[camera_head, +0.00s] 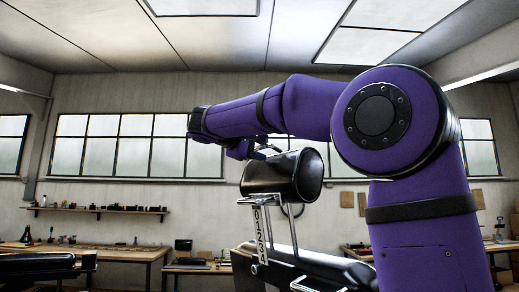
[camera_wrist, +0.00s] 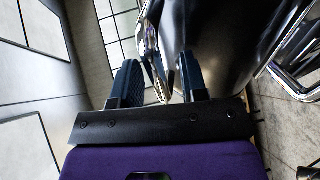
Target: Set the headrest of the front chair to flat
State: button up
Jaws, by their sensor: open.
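The front chair's headrest (camera_head: 295,176) is a black padded cushion on chrome posts (camera_head: 293,228) above the black chair back (camera_head: 315,268). It looks tilted, with its rounded end toward the right. A numbered strip (camera_head: 261,235) stands beside the posts. My gripper (camera_head: 250,150) is at the upper left of the headrest, partly hidden by my purple arm. In the wrist view my gripper (camera_wrist: 160,78) has its two dark fingers apart. A chrome piece (camera_wrist: 152,45) shows between and beyond them, beside the black headrest (camera_wrist: 215,45). I cannot tell whether the fingers touch either.
Another black padded chair part (camera_head: 38,265) is at the lower left. A workbench (camera_head: 110,252) and a shelf with small items (camera_head: 100,210) line the back wall under the windows. Chrome tubing (camera_wrist: 295,75) shows at the right of the wrist view.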

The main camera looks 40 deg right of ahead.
grip_shut()
jog(key=shift+a+f+t+h, duration=0.15)
jog(key=shift+a+f+h, duration=0.4)
jog(key=shift+f+h, duration=0.25)
jog(key=shift+a+f+t+h, duration=0.1)
jog(key=shift+a+f+h, duration=0.45)
jog(key=shift+f+h, duration=0.2)
jog(key=shift+a+f+t+h, duration=0.15)
jog(key=shift+a+f+h, duration=0.4)
jog(key=shift+f+h, duration=0.25)
jog(key=shift+f, duration=0.1)
grip_release()
